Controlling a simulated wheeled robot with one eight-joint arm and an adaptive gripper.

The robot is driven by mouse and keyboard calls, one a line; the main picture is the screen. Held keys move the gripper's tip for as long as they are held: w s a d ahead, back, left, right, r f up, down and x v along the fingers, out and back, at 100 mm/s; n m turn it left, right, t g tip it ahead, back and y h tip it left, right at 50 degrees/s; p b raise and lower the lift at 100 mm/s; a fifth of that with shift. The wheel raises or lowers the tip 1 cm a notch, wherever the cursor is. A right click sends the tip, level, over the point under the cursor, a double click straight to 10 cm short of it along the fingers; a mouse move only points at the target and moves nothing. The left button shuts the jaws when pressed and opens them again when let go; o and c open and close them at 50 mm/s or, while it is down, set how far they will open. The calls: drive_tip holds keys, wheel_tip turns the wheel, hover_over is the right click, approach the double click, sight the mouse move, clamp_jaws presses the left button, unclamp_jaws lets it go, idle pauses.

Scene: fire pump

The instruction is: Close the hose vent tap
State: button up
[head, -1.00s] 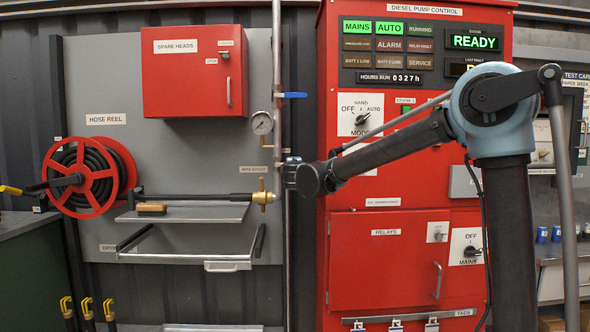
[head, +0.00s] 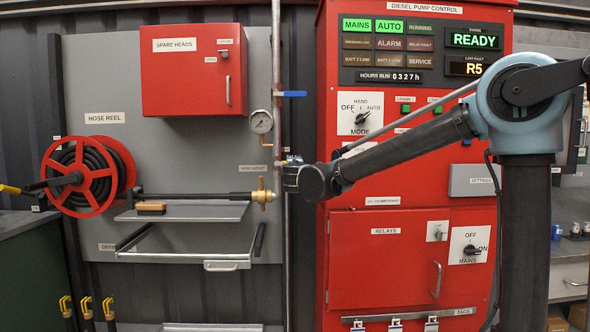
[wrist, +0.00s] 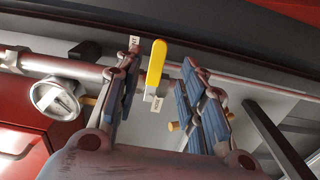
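A yellow lever handle (wrist: 156,62) stands between the two blue-padded fingers of my gripper (wrist: 160,66) in the wrist view. The fingers are open, with a gap on both sides of the lever. In the head view my gripper (head: 291,175) is at the vertical pipe (head: 277,140), below a blue lever (head: 292,94). The yellow lever does not show there. I cannot tell from a label which tap is the hose vent tap.
A gauge (head: 261,122) and a brass valve (head: 263,197) are left of my gripper. A round dial on a pipe (wrist: 57,97) shows in the wrist view. The red pump control cabinet (head: 390,260) stands to the right, behind my arm. A hose reel (head: 88,177) is far left.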

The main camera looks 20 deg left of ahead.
drive_tip(key=v, duration=0.7)
drive_tip(key=shift+d, duration=0.1)
